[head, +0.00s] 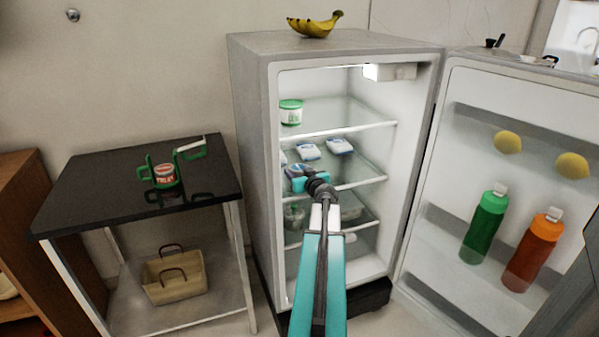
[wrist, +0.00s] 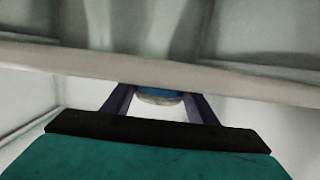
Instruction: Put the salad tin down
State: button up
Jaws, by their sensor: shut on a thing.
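The salad tin, blue with a pale rim, shows in part in the wrist view (wrist: 160,97) between the two dark fingers of my gripper (wrist: 160,90). My gripper is shut on it. In the head view my gripper (head: 300,178) reaches into the open fridge (head: 262,150), at the middle glass shelf (head: 362,181). The tin's blue top (head: 294,170) shows just left of my wrist there. A pale shelf edge crosses the wrist view in front of the tin. I cannot tell whether the tin touches the shelf.
Two white-and-blue packs (head: 340,146) lie behind the gripper. A green-lidded tub (head: 291,112) stands on the shelf above; a jar (head: 294,215) stands below. The open door (head: 480,90) with bottles is at right.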

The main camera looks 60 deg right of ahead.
jog(key=shift+f, duration=0.15)
dwell(0.3)
jog(key=o, duration=1.2)
jog(key=shift+b+v, duration=0.35)
jog(key=shift+v, duration=5.65)
jog(key=shift+w, duration=0.1)
